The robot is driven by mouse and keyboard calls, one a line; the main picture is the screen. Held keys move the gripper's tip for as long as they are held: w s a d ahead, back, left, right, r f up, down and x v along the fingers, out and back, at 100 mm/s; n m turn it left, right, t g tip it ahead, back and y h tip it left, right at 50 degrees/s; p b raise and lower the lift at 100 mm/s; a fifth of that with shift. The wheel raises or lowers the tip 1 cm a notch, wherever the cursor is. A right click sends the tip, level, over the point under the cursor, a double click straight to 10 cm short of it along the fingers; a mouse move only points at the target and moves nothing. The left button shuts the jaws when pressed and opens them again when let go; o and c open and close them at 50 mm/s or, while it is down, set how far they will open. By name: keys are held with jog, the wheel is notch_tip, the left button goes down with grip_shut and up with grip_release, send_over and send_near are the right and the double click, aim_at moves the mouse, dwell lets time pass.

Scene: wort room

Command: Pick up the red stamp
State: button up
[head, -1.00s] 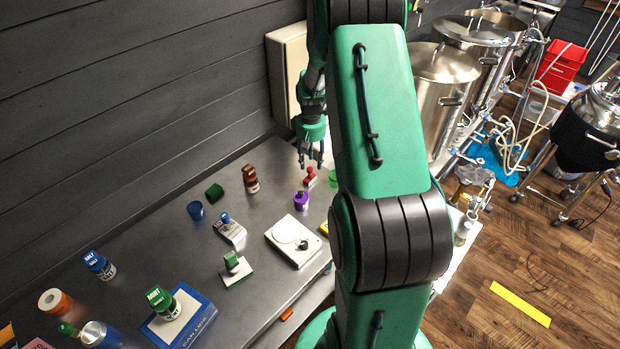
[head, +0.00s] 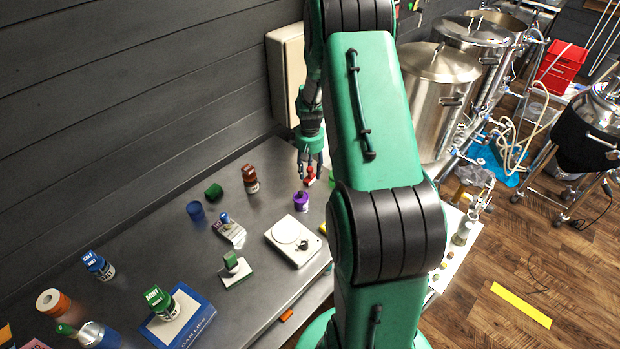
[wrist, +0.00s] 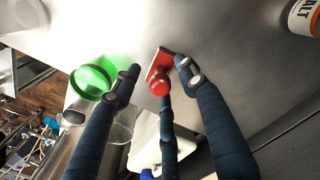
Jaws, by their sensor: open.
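The red stamp (head: 311,174) stands on the grey metal table near its far right end, beside the wall. In the wrist view the stamp (wrist: 160,78) has a round red knob over a red and pale base, and it lies between my fingertips. My gripper (head: 311,166) points down just above the stamp, its fingers spread on either side. In the wrist view my gripper (wrist: 157,75) is open, and I see no finger closed on the stamp. In the head view the fingers partly hide the stamp.
A green ring-shaped thing (wrist: 92,80) is close beside one finger. The dark plank wall (head: 130,90) is close behind.

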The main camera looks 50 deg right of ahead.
aim_at(310, 168)
grip_shut()
jog(key=shift+r, duration=0.1)
dwell(0.3)
jog(key=shift+r+p, duration=0.55)
jog(key=shift+r, duration=4.4)
